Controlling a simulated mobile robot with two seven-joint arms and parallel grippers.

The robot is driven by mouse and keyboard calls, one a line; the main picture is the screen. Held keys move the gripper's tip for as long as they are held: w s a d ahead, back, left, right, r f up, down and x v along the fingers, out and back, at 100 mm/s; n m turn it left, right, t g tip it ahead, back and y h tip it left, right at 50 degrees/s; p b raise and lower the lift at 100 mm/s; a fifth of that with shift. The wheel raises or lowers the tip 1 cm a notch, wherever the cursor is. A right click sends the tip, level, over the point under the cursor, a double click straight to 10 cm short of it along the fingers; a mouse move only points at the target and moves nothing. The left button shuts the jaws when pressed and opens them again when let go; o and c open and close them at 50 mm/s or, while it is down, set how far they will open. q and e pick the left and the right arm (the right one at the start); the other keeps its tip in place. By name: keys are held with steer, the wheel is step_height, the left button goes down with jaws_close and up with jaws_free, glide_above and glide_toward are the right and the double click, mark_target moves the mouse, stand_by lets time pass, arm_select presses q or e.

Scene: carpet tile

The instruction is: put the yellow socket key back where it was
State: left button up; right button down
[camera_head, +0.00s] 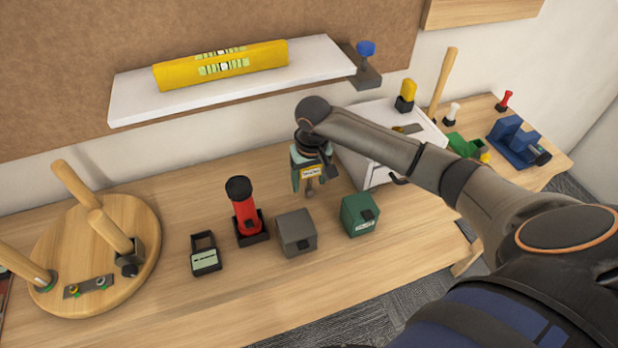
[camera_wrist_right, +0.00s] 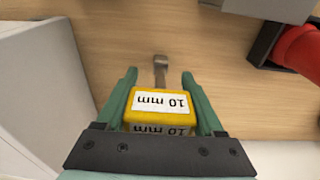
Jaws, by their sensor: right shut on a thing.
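The yellow socket key (camera_wrist_right: 160,102) is between the teal fingers of my right gripper (camera_wrist_right: 159,80), which is shut on its handle. The handle carries a white label that reads 10 mm, upside down in the right wrist view. Its metal shaft points away from the gripper. In the head view the key (camera_head: 313,173) hangs shaft down from my right gripper (camera_head: 311,180), above the workbench, behind the grey block (camera_head: 296,232) and green block (camera_head: 360,215). I cannot tell its exact height. My left gripper is not in view.
A red tool (camera_head: 245,212) stands in a black holder, beside a black open-framed item (camera_head: 205,254). A round wooden board (camera_head: 70,215) with pegs is at left. A white cabinet (camera_head: 375,180) stands close right of the gripper. A white shelf (camera_head: 135,108) holds a yellow level (camera_head: 220,65).

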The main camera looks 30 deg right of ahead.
jaws_free()
steer(key=shift+f, duration=0.15)
step_height(320, 180, up, 12)
steer(key=s, duration=0.1)
steer(key=shift+a+r, duration=0.2)
stand_by(0.5)
steer(key=shift+s, duration=0.1)
